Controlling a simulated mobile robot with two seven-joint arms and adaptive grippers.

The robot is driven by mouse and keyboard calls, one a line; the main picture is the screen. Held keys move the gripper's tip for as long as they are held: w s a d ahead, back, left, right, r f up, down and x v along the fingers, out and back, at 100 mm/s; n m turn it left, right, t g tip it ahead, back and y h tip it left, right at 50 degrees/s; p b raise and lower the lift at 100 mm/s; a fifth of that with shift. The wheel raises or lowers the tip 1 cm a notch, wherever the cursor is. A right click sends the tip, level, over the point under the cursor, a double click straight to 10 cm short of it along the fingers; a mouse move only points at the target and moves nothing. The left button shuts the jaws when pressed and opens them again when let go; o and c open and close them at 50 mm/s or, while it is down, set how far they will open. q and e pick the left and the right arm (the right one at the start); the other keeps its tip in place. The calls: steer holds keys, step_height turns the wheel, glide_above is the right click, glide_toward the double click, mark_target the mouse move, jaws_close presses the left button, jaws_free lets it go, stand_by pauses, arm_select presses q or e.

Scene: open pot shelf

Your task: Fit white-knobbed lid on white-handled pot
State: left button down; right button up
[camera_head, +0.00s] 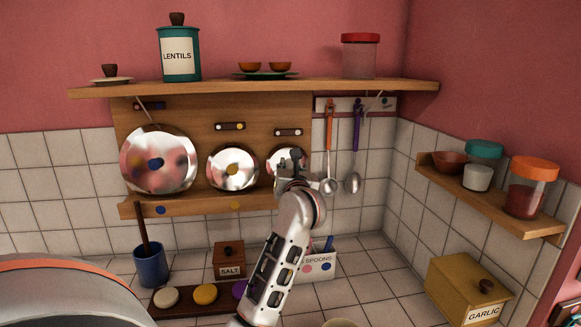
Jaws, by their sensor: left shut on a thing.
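My left gripper (289,168) is up at the wall rack, in front of the smallest, rightmost shiny lid (273,160). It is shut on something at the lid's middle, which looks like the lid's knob. The gripper hides that knob, so I cannot tell its colour. The lid is upright against the wooden back board. I see no white-handled pot. My right gripper is not in view.
A wooden ledge (190,207) runs below the lids. Two ladles (352,182) hang close to the right. Below stand a spoons box (325,268), a salt box (229,258) and a blue crock (151,265). A shelf (330,86) with jars is above.

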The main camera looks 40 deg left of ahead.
arm_select(q)
steer(key=shift+s+d+r, duration=0.1)
steer(key=shift+r, duration=0.05)
steer(key=v, duration=0.4)
steer(key=shift+d+r, duration=0.2)
steer(key=shift+r, duration=0.05)
stand_by(0.6)
steer(key=v, duration=0.7)
steer(key=shift+d, duration=0.5)
stand_by(0.7)
stand_by(0.5)
